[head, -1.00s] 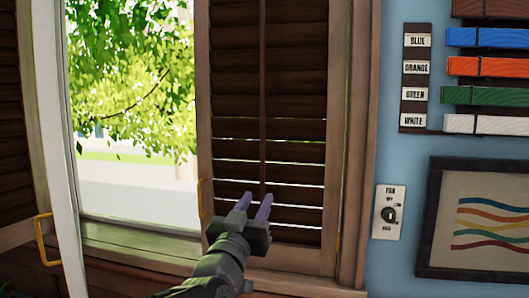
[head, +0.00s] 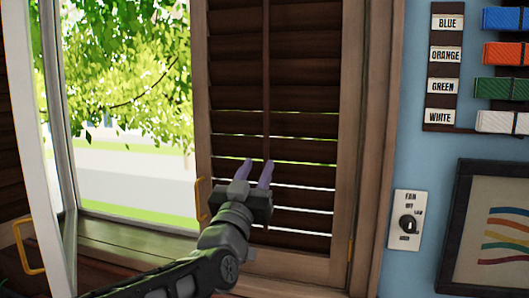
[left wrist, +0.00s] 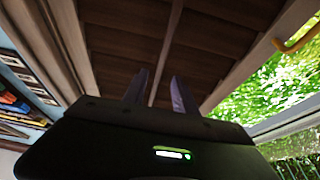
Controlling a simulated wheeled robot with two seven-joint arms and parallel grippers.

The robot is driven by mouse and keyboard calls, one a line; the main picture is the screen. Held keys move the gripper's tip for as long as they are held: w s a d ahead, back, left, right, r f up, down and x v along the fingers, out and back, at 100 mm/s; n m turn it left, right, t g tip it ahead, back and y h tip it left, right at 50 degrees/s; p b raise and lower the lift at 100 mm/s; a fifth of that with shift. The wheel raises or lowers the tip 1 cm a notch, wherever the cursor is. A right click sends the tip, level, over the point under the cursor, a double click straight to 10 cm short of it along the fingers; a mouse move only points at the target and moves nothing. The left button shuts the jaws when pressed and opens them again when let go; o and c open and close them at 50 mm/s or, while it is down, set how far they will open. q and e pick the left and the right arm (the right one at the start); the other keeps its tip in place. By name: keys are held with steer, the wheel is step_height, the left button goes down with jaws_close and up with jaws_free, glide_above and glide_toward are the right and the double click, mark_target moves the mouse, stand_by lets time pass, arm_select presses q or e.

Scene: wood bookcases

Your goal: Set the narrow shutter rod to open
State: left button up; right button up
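The shutter panel (head: 307,75) is dark brown with a wood frame. Its narrow vertical rod (head: 266,80) runs down the middle of the slats. Thin lines of light show between the lower slats; the upper ones look dark. My left gripper (head: 257,166) is in front of the panel at the rod's lower visible part, pointing up. Its two purple fingers are apart and it is open. In the left wrist view the rod (left wrist: 167,55) runs down toward the gap between the fingers (left wrist: 157,88); whether they touch it I cannot tell. My right gripper is not in view.
A yellow handle (head: 200,198) is on the panel's left edge. Another shutter with a yellow handle (head: 28,246) stands open at left. A fan switch plate (head: 407,220), a label board (head: 442,68) and a framed picture (head: 492,235) hang on the blue wall at right.

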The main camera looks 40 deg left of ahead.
mark_target(266, 152)
arm_select(q)
steer(key=p+x, duration=0.2)
steer(key=x, duration=0.4)
steer(key=shift+w, duration=0.1)
steer(key=shift+c, duration=0.2)
jaws_close()
stand_by(1.0)
steer(key=shift+f, duration=0.15)
